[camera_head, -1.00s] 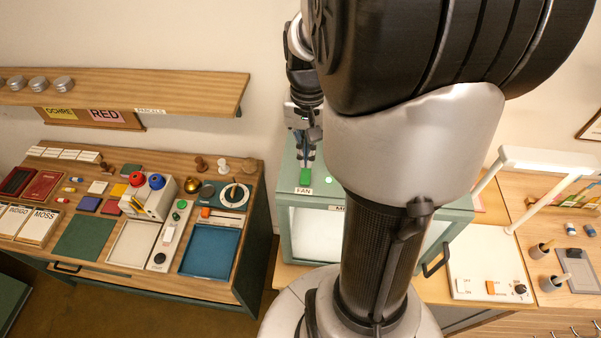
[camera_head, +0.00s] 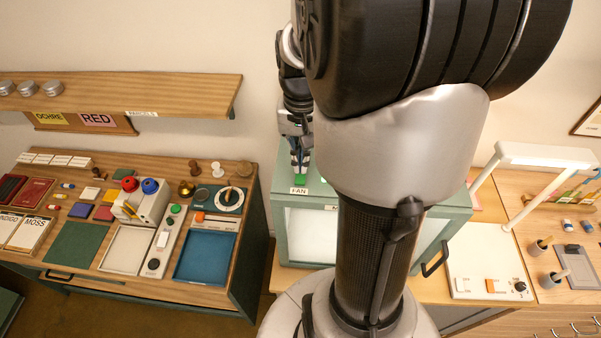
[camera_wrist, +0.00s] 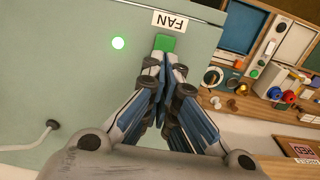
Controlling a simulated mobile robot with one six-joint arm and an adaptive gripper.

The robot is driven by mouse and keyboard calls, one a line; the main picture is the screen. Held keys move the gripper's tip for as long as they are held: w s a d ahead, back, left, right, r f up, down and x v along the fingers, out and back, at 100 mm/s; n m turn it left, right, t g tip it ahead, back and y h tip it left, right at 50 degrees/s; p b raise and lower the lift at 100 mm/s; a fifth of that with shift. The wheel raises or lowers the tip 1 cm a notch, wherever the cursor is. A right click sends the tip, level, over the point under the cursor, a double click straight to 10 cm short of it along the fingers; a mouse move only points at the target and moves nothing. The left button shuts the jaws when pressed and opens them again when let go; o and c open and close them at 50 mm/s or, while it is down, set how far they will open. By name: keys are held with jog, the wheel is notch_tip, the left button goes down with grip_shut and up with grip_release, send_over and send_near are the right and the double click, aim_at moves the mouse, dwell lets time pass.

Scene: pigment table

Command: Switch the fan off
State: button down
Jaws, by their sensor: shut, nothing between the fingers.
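The green fan switch (camera_head: 300,181) sits on top of the green cabinet (camera_head: 281,205), beside the white FAN label (camera_head: 299,190). In the wrist view the switch (camera_wrist: 165,43) lies directly beyond my fingertips, between them and the FAN label (camera_wrist: 169,22). My gripper (camera_head: 299,170) is shut and empty, pointing down at the switch. Its tips (camera_wrist: 166,62) overlap the switch's near edge in the picture; I cannot tell whether they touch.
The left desk (camera_head: 215,286) holds trays, books and a switch strip (camera_head: 164,240). A wooden shelf (camera_head: 180,92) hangs above it. A lamp (camera_head: 545,155) stands over the right bench. The cabinet top around the switch looks clear.

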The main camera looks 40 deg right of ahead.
jog(key=shift+f+b, duration=0.85)
jog(key=shift+f, duration=0.3)
dwell(1.0)
jog(key=shift+r, duration=0.1)
jog(key=shift+r+p, duration=2.9)
jog(key=shift+r, duration=0.6)
jog(key=shift+a+f+b, duration=0.2)
jog(key=shift+b, duration=0.1)
jog(key=s+a+f+n+t+b, duration=0.2)
jog(key=s+a+f+n+b, duration=0.2)
jog(key=a+f+b, duration=0.5)
jog(key=s+a+f+n+t+b, duration=0.2)
jog(key=s+a+f+n+b, duration=0.3)
jog(key=b, duration=1.2)
jog(key=a+f+n, duration=0.1)
jog(key=a+f, duration=0.3)
jog(key=a, duration=0.2)
jog(key=shift+s+t, duration=0.15)
jog(key=shift+t, duration=0.15)
